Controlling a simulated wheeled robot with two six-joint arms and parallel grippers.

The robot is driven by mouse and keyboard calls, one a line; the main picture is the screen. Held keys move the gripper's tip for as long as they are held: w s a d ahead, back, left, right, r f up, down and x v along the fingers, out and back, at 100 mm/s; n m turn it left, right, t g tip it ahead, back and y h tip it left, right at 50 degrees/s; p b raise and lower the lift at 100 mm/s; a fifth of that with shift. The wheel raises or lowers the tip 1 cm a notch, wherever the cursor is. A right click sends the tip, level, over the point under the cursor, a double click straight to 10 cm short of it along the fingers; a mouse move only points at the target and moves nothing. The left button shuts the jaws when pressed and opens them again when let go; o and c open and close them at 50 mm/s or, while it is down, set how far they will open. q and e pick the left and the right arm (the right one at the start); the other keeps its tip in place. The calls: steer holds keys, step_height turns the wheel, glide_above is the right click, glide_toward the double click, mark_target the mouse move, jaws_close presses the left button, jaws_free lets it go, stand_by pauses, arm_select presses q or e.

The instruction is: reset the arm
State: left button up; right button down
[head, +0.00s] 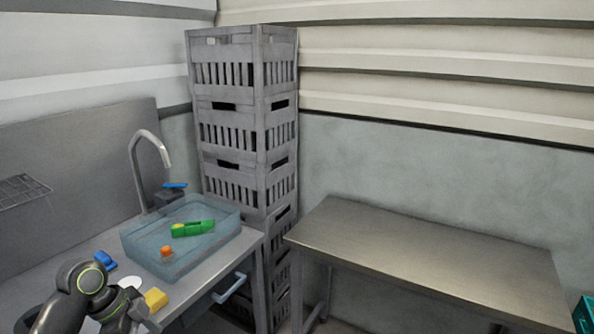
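My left arm comes in at the lower left, over the counter, with its dark links and green-ringed joint bent. My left gripper (138,312) is at the bottom edge, close to a yellow block (155,299). I cannot tell whether its fingers are open or shut, or whether it touches the block. My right arm and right gripper are not in view.
A translucent blue bin (148,265) on the counter holds a green item (192,228) and an orange piece (166,251). A faucet (140,165) stands behind it. Tall stacked grey crates (240,110) fill the corner. The steel table (430,255) at right is bare.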

arm_select(q)
step_height(320, 180, down, 10)
steer(key=w+a+n, duration=0.2)
steer(key=n, duration=0.2)
steer(key=s+a+f+n+y, duration=0.1)
steer(key=s+a+f+n, duration=0.2)
steer(key=f, duration=0.6)
steer(key=s+f+n+t+y, duration=0.1)
steer(key=s+f+n, duration=0.3)
steer(key=f, duration=0.5)
steer(key=s+a+f+n+y, duration=0.1)
steer(key=s+a+f+n, duration=0.1)
steer(key=s+f, duration=0.5)
steer(key=s+d+f+n, duration=0.1)
steer(key=s+d+f, duration=0.1)
steer(key=s+f, duration=0.4)
steer(key=s+d+f+y, duration=0.1)
steer(key=s+f, duration=0.5)
steer(key=s, duration=0.8)
steer(key=s+d+f+n+g+y, duration=0.1)
steer(key=s+d+f, duration=0.2)
steer(key=s+f, duration=0.3)
steer(key=s, duration=0.4)
steer(key=shift+s+n, duration=0.25)
steer(key=shift+n, duration=0.05)
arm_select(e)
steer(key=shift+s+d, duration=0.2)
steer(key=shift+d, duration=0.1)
arm_select(q)
steer(key=shift+f, duration=0.1)
